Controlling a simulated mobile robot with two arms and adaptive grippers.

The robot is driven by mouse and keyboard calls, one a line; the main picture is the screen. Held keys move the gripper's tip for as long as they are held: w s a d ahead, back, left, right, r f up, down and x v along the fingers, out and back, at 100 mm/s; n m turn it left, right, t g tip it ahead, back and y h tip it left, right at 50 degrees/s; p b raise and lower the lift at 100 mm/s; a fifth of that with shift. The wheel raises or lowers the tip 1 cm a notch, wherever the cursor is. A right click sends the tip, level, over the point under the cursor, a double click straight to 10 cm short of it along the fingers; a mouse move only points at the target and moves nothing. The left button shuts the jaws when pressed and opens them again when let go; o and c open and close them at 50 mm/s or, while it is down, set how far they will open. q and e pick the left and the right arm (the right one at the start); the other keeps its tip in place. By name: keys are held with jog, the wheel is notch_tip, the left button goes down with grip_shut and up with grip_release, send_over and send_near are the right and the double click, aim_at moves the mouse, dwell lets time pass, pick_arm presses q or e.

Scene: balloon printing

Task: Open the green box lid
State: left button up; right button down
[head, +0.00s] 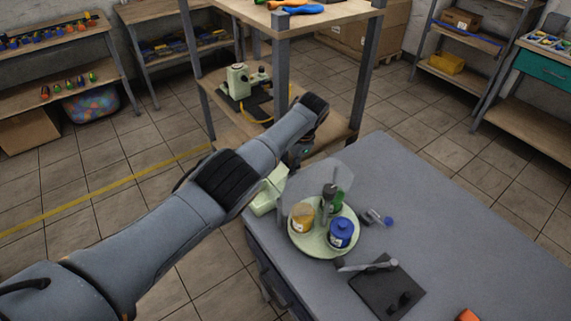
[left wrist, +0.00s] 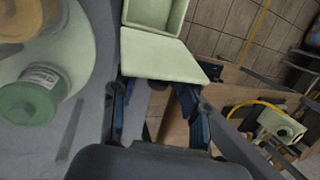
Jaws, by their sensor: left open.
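The pale green box (head: 265,203) stands at the left edge of the grey table in the head view, partly hidden by my left arm. In the left wrist view the hollow inside of the box (left wrist: 152,14) shows at the top, and the flat lid (left wrist: 160,55) slants out from its near edge, so the box looks open. My left gripper (left wrist: 158,92) is open, its two fingers spread at either side of the lid's near edge. I cannot tell whether a finger touches the lid. In the head view the fingers are mostly hidden. My right gripper is out of view.
A round pale green plate (head: 310,248) with a blue jar (head: 341,233), a yellow-orange jar (head: 301,218) and a green jar stands right of the box. A dark flat device (head: 388,288) lies nearer. A wooden shelf (head: 300,22) rises behind.

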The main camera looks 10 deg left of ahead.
pick_arm(q)
jog(key=v, duration=1.2)
jog(key=shift+s+f, duration=0.15)
